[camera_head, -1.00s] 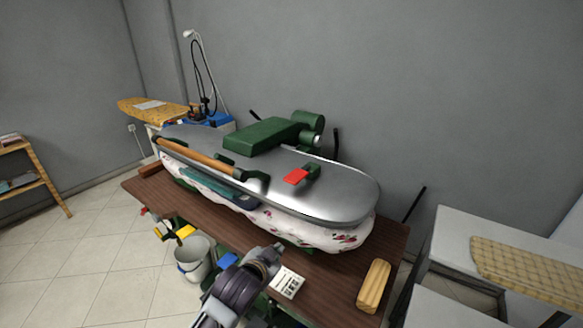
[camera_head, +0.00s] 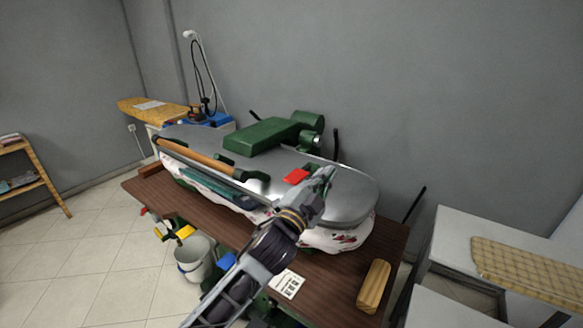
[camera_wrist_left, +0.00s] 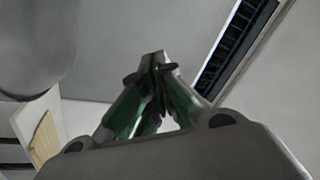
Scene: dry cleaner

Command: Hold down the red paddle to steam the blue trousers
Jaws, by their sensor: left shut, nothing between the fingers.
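The red paddle (camera_head: 296,176) sits on the metal top of the steam press (camera_head: 350,190), toward its right front. My left gripper (camera_head: 328,172) is shut and empty, just right of the paddle and over the press top. I cannot tell whether it touches the paddle. The shut fingers also show in the left wrist view (camera_wrist_left: 155,85). The press lid is lowered. A strip of the blue trousers (camera_head: 218,186) shows between the lid and the flowered padding; the rest is hidden. My right gripper is not in view.
The press stands on a brown table (camera_head: 340,277) with a wooden block (camera_head: 374,286) and a printed card (camera_head: 287,284). A long wooden handle (camera_head: 195,156) runs along the lid's front. A bucket (camera_head: 194,262) stands on the floor. White units are at the right.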

